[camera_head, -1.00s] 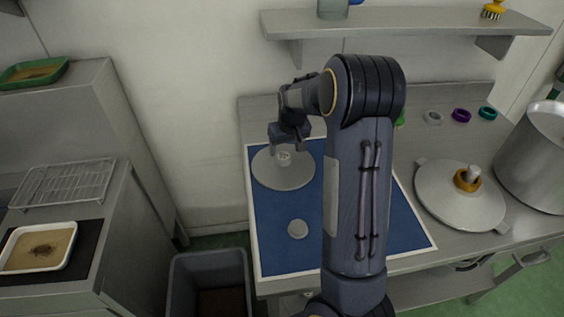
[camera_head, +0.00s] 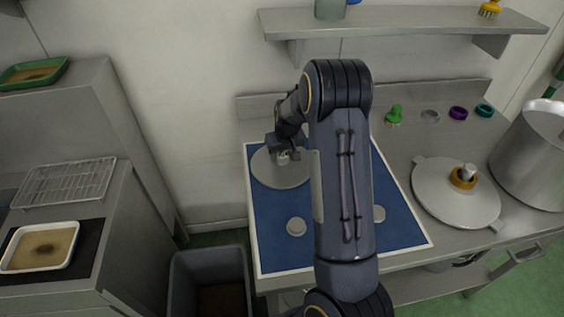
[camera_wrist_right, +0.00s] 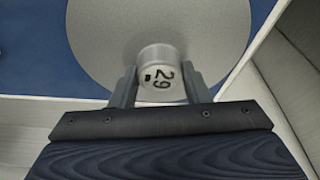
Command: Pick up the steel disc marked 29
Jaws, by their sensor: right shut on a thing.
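The steel disc marked 29 (camera_head: 277,172) is a wide, flat grey plate with a small round knob in its middle. It lies at the far left of the blue mat (camera_head: 272,215). In the right wrist view the knob (camera_wrist_right: 161,76) shows the number 29 on its top, and the plate (camera_wrist_right: 120,40) spreads out behind it. My right gripper (camera_head: 284,157) is over the disc's middle, with its two fingers shut on the knob, one on each side. I cannot tell whether the plate touches the mat. My left gripper is not in view.
Two small grey round pieces (camera_head: 296,227) (camera_head: 379,214) lie on the mat. A larger lid-like disc (camera_head: 455,190) with an orange ring and a steel pot (camera_head: 535,160) stand right. A shelf (camera_head: 400,25) overhangs the back. A grey bin (camera_head: 208,262) stands below left.

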